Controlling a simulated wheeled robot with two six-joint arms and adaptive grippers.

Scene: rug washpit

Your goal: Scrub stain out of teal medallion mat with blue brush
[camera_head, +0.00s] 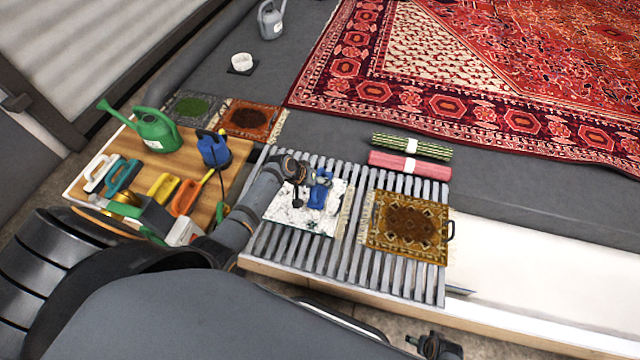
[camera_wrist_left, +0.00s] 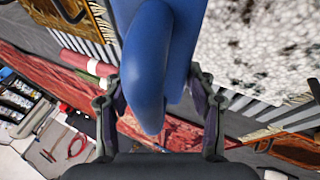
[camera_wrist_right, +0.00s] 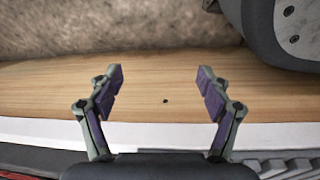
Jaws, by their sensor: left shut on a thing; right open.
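My left gripper (camera_head: 306,186) is shut on the blue brush (camera_head: 318,198), whose blue handle (camera_wrist_left: 150,75) fills the middle of the left wrist view. The brush is over a small mat (camera_head: 280,214) on the slatted rack, covered in white foam with dark specks; the foam also shows in the left wrist view (camera_wrist_left: 262,45). The foam hides the mat's pattern, so I cannot make out a teal medallion or the stain. The bristles are hidden, so contact is unclear. My right gripper (camera_wrist_right: 162,90) is open and empty above a wooden edge.
A brown-gold mat (camera_head: 408,222) with a dark patch lies right of the foamy mat on the slatted rack (camera_head: 345,262). Rolled rugs (camera_head: 410,163) lie behind.

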